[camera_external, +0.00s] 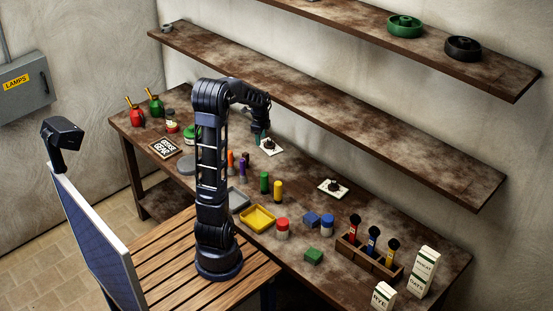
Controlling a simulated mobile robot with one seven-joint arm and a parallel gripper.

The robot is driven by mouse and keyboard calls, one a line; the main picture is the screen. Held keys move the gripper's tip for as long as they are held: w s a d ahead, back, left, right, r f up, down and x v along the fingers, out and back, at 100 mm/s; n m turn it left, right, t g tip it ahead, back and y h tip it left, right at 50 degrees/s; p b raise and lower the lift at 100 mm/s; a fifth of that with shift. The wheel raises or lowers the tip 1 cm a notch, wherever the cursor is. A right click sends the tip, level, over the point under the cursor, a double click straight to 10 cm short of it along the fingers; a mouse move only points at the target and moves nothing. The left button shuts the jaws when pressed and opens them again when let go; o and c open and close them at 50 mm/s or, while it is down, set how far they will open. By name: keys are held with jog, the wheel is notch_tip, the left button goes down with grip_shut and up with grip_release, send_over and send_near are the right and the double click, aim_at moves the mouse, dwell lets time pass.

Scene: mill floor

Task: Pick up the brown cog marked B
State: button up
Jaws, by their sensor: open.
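Two small dark brown cog-like pieces are in view, each on a white card on the long brown workbench (405,222). One cog (269,144) is on the farther card (277,151), close to my gripper. The other cog (334,186) is on the nearer card (322,186), further right. No letter B is legible on either, so I cannot tell which is marked B. My gripper (261,137) points down above or just beside the farther card. It is open, and its fingers are small and partly merged with the arm's dark end.
Green (264,182) and yellow (278,190) cylinders, a yellow tray (258,218) and blue (312,219) and green (313,256) blocks stand nearby. A wooden rack (370,259) and cartons (422,272) are at right. A long shelf (330,120) overhangs behind.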

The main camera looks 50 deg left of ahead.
aim_at(246, 159)
jog(key=a+f+m, duration=0.1)
jog(key=a+f, duration=0.2)
jog(key=a, duration=0.1)
jog(key=w+a+f+m, duration=0.1)
jog(key=a+f+m, duration=0.1)
jog(key=a+f, duration=0.2)
jog(key=w+a+f+m+g, duration=0.1)
jog(key=a+f, duration=0.2)
jog(key=a, duration=0.1)
jog(key=shift+a+f+h, duration=0.3)
jog(key=shift+f+h, duration=0.05)
jog(key=shift+h, duration=0.05)
jog(key=shift+s+a+f, duration=0.1)
jog(key=shift+f, duration=2.65)
jog(key=shift+s+a+f, duration=0.1)
jog(key=shift+f, duration=2.6)
jog(key=shift+c, duration=0.5)
grip_shut()
